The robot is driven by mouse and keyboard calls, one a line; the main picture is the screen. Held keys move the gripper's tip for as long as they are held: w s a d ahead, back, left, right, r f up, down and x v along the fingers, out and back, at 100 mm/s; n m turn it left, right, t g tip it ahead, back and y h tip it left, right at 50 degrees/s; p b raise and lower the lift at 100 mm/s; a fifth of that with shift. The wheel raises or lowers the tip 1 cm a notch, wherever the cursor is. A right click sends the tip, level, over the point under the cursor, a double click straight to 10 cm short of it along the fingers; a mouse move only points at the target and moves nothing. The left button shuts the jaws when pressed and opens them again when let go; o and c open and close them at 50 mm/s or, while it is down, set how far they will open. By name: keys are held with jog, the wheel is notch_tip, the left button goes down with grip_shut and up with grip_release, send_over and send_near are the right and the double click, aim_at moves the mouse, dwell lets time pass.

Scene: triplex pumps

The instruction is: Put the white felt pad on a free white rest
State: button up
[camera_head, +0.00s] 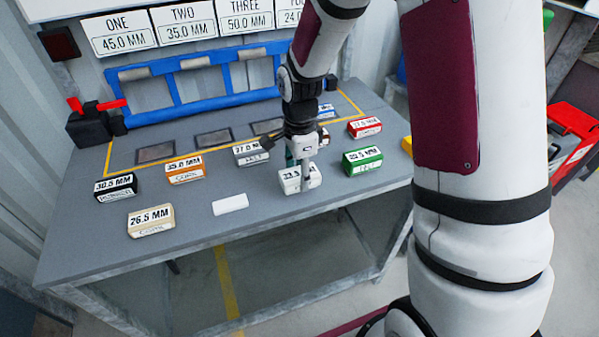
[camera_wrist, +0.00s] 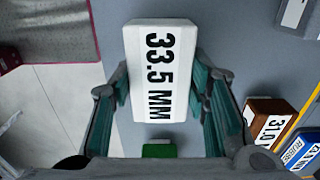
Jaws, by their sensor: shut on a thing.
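Beside the held block are a green block (camera_head: 362,160) and a white-grey 37.0 MM block (camera_head: 250,154). Beige (camera_head: 151,220), orange (camera_head: 185,169), black (camera_head: 116,188) and red (camera_head: 364,127) blocks also stand on the table. A blue rack (camera_head: 205,85) runs along the back.

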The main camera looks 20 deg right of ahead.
jog(key=o, duration=1.2)
jog(key=shift+f, duration=0.15)
notch_tip(320, 180, up, 12)
jog(key=s+r+n+t, duration=0.2)
jog(key=s+r+n, duration=0.6)
jog(key=s+r, duration=0.3)
jog(key=s+n, duration=0.3)
jog(key=s, duration=0.1)
jog(key=s+n+t, duration=0.1)
jog(key=s+n, duration=0.2)
jog(key=s, duration=0.2)
jog(key=s+n, duration=0.4)
jog(key=s, duration=0.1)
jog(key=shift+s+d+f+t, duration=0.1)
jog(key=shift+d+f+t, duration=0.05)
jog(key=shift+t, duration=0.15)
